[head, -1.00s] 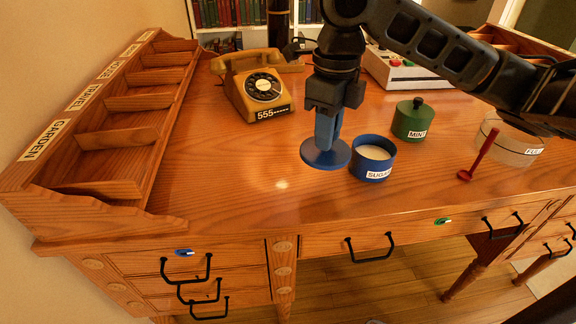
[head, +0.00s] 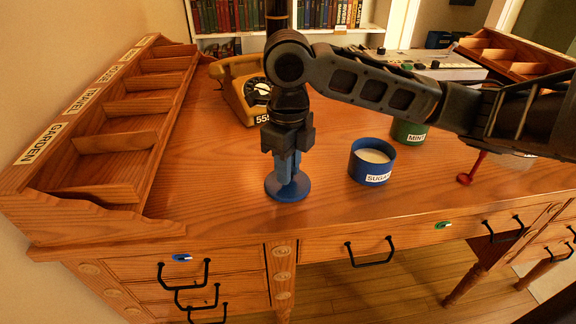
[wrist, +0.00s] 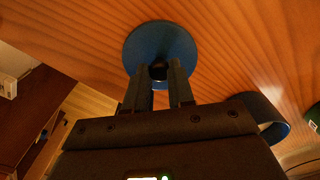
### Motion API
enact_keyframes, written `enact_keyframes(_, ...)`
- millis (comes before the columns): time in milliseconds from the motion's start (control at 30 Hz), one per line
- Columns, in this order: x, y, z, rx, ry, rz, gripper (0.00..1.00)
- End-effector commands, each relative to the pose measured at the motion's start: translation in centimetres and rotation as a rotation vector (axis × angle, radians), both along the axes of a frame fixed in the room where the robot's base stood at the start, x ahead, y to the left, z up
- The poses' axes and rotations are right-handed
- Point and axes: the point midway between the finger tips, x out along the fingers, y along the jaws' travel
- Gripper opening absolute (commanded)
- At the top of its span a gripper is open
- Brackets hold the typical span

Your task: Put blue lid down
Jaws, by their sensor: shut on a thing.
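The blue lid (head: 287,190) is a flat round disc held level under my gripper (head: 287,172), left of the sugar pot. My gripper is shut on the lid's knob. The lid is at or just above the desk top; I cannot tell if it touches. In the wrist view the lid (wrist: 160,48) shows beyond the fingertips of my gripper (wrist: 162,82), over bare wood. The blue sugar pot (head: 371,165) stands open on the desk to the right, with white contents showing. Its rim also shows in the wrist view (wrist: 275,131).
A wooden compartment rack (head: 110,140) lines the left side of the desk. A yellow telephone (head: 235,88) stands behind my gripper. The green mint pot (head: 408,133) and a red spoon (head: 472,169) are to the right. Bare desk lies around the lid.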

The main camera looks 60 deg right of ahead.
Motion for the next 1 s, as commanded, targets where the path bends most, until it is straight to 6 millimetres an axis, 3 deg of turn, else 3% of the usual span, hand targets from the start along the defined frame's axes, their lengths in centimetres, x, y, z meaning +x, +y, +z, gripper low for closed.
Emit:
enact_keyframes(200, 0.0, 0.0, -0.4, 0.0, 0.0, 0.0, 0.0)
enact_keyframes(233, 0.0, 0.0, -0.4, 0.0, 0.0, 0.0, 0.24)
enact_keyframes(500, 0.0, 0.0, -0.3, 0.0, 0.0, 0.0, 0.49)
enact_keyframes(833, 0.0, 0.0, 0.3, 0.0, 0.0, 0.0, 0.49)
enact_keyframes(1000, 0.0, 0.0, 2.8, -0.002, -0.002, 0.001, 0.49)
